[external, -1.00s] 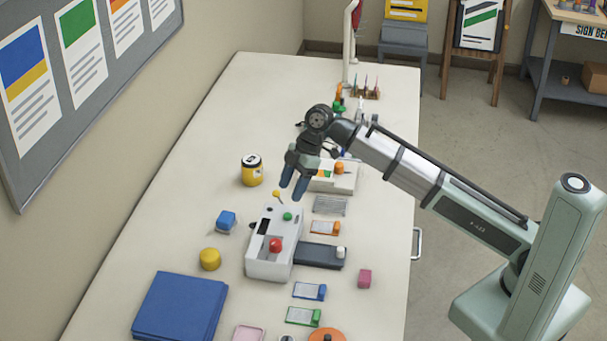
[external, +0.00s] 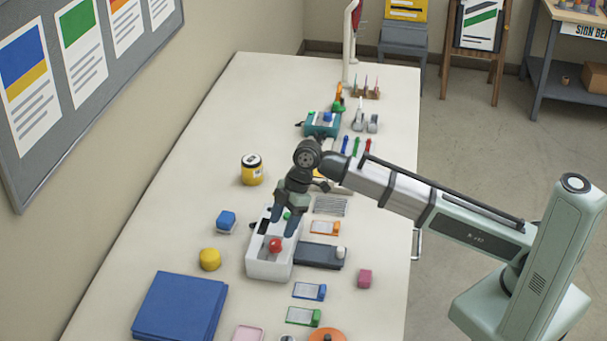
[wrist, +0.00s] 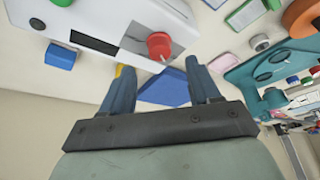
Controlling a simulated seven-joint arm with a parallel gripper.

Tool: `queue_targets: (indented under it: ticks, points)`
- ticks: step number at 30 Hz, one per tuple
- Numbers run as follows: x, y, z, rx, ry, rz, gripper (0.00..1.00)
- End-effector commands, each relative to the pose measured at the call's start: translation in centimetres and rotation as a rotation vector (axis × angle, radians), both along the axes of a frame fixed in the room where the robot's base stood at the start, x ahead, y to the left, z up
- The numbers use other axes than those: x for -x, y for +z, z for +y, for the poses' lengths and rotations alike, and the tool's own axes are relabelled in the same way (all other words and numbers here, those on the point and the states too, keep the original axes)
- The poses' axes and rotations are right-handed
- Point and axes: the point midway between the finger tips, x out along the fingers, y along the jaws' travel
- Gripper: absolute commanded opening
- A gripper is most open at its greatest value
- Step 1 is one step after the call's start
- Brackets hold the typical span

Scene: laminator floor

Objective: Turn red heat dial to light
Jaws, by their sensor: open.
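The red heat dial (external: 275,245) is a round red knob on top of the white laminator (external: 262,268). In the wrist view the red dial (wrist: 159,45) sits on a grey panel of the white housing (wrist: 110,22), just beyond the fingertips. A green knob (external: 287,215) is on the same machine, partly covered by my gripper. My gripper (external: 279,231) is above the laminator with its fingers pointing down, close to the dial. In the wrist view my gripper (wrist: 159,72) has its two blue fingers apart with nothing between them. I cannot tell any dial markings.
A dark grey device (external: 320,254) with a white knob adjoins the laminator's right side. Small tagged cards (external: 309,291) and a pink block (external: 365,279) lie to the right.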

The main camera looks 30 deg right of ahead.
Motion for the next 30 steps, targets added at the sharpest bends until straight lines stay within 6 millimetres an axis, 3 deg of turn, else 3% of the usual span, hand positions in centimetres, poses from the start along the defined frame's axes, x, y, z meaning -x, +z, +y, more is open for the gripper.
queue_targets:
  ticks: [6,12,26,30]
  points:
    - [0.0,-3.0,1.2,0.000,0.001,0.001,0.61]
    - [0.0,-4.6,1.9,0.000,0.001,0.000,0.61]
    - [0.0,-5.2,2.2,-0.001,0.001,-0.001,0.61]
    - [0.0,-5.2,2.2,-0.001,0.001,-0.001,0.48]
